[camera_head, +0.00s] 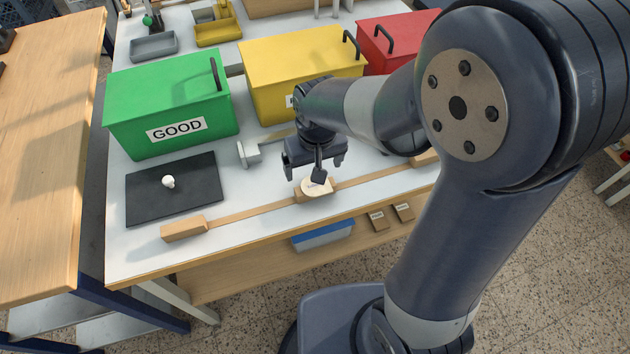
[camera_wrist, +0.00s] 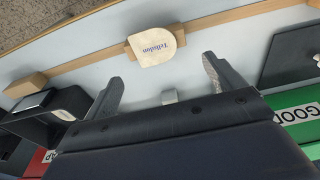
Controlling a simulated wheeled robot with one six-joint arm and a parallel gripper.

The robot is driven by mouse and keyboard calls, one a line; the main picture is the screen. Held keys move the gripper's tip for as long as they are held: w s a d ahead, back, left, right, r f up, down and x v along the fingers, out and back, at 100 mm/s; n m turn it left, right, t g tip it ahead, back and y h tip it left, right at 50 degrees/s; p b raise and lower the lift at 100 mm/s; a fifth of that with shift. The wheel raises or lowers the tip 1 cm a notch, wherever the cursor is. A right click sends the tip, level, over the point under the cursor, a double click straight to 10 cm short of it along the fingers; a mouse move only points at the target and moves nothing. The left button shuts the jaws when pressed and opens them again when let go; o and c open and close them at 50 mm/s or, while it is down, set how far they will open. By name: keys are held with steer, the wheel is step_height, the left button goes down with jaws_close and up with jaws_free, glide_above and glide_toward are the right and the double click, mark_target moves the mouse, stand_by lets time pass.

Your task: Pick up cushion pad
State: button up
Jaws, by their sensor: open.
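The thing I take for the cushion pad is a cream piece (camera_head: 314,188) with one rounded end, lying at the long wooden strip near the table's front edge. In the wrist view the cream piece (camera_wrist: 155,47) shows dark lettering, upside down, and overlaps the strip. My gripper (camera_head: 315,168) hangs over the table just behind and above it in the head view. In the wrist view my gripper (camera_wrist: 165,78) has its fingers wide apart, with the piece beyond the fingertips. Nothing is held.
A black mat (camera_head: 200,195) with a small white knob (camera_head: 168,182) lies left. Green GOOD (camera_head: 170,95), yellow (camera_head: 300,60) and red (camera_head: 395,38) bins stand behind. A dark holder (camera_wrist: 35,125) stands left in the wrist view. My arm hides the table's right side.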

mark_target(315, 185)
steer(key=shift+w+f, duration=0.15)
steer(key=shift+f, duration=0.6)
steer(key=f, duration=0.3)
steer(key=shift+d+f, duration=0.3)
steer(key=shift+f, duration=0.1)
steer(key=shift+w+a+f, duration=0.1)
steer(key=shift+w+f, duration=0.1)
steer(key=shift+f, duration=0.55)
steer(key=shift+c, duration=0.4)
steer(key=c, duration=1)
